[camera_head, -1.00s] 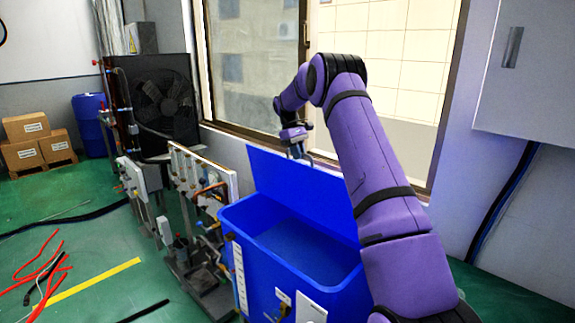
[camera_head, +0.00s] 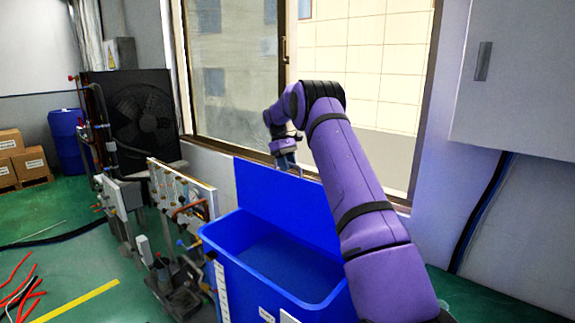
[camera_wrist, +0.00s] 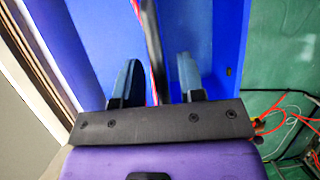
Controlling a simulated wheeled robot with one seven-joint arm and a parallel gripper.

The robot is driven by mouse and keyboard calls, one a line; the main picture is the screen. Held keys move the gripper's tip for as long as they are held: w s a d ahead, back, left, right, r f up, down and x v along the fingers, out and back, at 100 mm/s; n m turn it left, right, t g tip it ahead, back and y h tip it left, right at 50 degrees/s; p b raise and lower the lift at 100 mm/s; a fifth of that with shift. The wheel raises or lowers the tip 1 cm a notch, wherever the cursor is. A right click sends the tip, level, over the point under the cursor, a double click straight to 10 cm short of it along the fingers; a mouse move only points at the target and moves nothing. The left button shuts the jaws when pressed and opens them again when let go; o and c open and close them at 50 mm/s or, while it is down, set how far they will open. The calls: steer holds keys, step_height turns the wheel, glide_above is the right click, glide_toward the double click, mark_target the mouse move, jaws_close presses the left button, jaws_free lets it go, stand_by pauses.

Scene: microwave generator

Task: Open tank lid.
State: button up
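The blue tank (camera_head: 222,240) stands in front of the window with its top open, and I can see into its inside. Its blue lid (camera_head: 270,200) stands up almost vertically along the tank's back edge. My gripper (camera_head: 290,168) is at the lid's upper edge; whether it touches the lid I cannot tell. In the wrist view, the two fingers of my gripper (camera_wrist: 158,85) are spread apart, with blue surface behind them and a dark strip with a red edge running between them. No grasped object is visible.
A pipe and gauge rig (camera_head: 180,200) stands close to the tank's left. Red cables (camera_head: 20,290) lie on the green floor at the lower left. A grey wall cabinet (camera_head: 515,80) hangs at the right. The window (camera_head: 360,60) is behind the arm.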

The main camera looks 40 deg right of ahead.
steer(key=v, duration=0.9)
steer(key=shift+w+r, duration=0.15)
steer(key=shift+r, duration=0.05)
steer(key=shift+w+r, duration=0.2)
steer(key=shift+r, duration=0.45)
steer(key=shift+a+r, duration=0.1)
